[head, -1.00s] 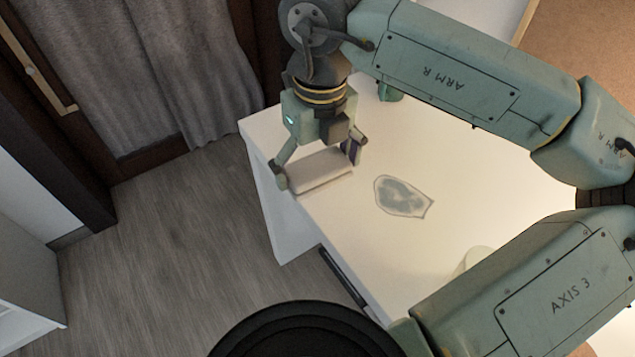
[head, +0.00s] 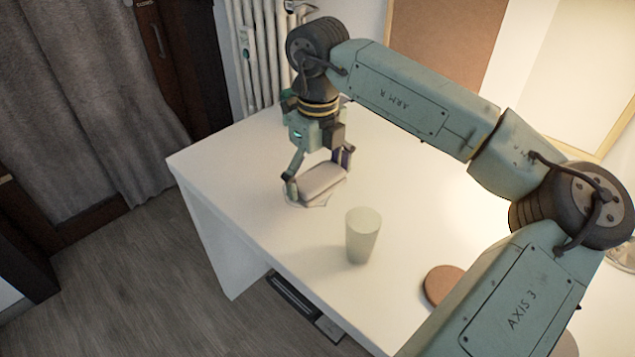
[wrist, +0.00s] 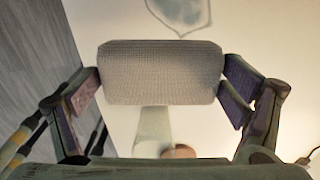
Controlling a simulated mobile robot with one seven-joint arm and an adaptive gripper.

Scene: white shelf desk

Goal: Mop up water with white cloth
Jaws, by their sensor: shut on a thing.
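The white cloth (head: 322,180) is a folded, padded rectangle held between the two fingers of my gripper (head: 319,175). In the wrist view the cloth (wrist: 160,73) spans the fingers, with a finger pad at each end. The water (head: 318,202) is a thin grey-edged puddle on the white desk. In the head view the cloth covers most of it, with only its near edge showing. In the wrist view part of the puddle (wrist: 182,12) shows at the top edge, apart from the cloth in the picture. I cannot tell whether the cloth touches the desk.
A frosted glass (head: 362,236) stands upright on the white desk (head: 250,205), nearer than the cloth. A round brown coaster (head: 441,284) lies to its right. The desk's left edge drops to the floor. A radiator (head: 262,60) stands behind the desk.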

